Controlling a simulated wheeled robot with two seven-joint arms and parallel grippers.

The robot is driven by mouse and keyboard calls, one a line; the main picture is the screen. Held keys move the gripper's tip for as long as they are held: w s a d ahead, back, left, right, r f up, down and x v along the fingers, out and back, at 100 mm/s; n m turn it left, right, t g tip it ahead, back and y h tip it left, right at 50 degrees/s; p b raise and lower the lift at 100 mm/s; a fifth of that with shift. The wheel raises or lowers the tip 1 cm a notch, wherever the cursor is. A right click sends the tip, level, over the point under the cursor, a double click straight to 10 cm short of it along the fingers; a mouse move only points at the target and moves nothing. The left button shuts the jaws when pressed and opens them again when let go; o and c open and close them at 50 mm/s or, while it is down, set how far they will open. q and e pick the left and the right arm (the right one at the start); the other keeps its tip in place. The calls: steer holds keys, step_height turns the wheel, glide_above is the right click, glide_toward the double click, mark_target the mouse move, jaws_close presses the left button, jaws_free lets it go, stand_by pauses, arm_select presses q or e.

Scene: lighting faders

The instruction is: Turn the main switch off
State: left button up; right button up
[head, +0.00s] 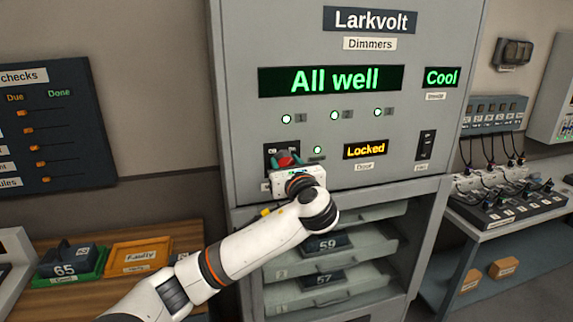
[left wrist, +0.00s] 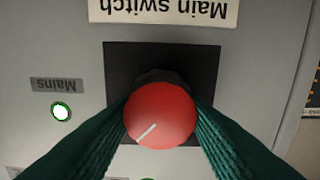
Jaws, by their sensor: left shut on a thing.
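The main switch is a round red knob (left wrist: 161,115) with a white pointer line, on a dark square plate (left wrist: 120,65) of the grey dimmer cabinet. In the left wrist view its label (left wrist: 170,8) reads "Main switch" upside down, and the pointer line slants toward the lower left. My left gripper (head: 287,160) is at the switch, its two green fingers shut on the red knob, one on each side. In the head view the gripper hides most of the knob and plate. The Mains lamp (left wrist: 61,112) is lit. My right gripper is not in view.
The cabinet displays read "All well" (head: 331,80), "Cool" (head: 441,77) and "Locked" (head: 366,149). A small dark rocker (head: 427,145) is right of the switch. Open shelves with numbered modules (head: 327,245) are below. A bench with plugged cables (head: 510,205) stands at right.

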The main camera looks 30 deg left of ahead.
arm_select(q)
steer(key=n, duration=0.8)
steer(key=shift+s+f+b, duration=0.1)
steer(key=shift+f+b, duration=0.05)
steer(key=shift+b, duration=0.2)
steer(key=n+b, duration=0.3)
steer(key=n, duration=0.6)
steer(key=shift+a+f, duration=0.1)
steer(key=shift+a, duration=0.05)
steer(key=shift+n, duration=0.4)
steer(key=o, duration=1)
steer(key=shift+s, duration=0.1)
steer(key=shift+c, duration=0.2)
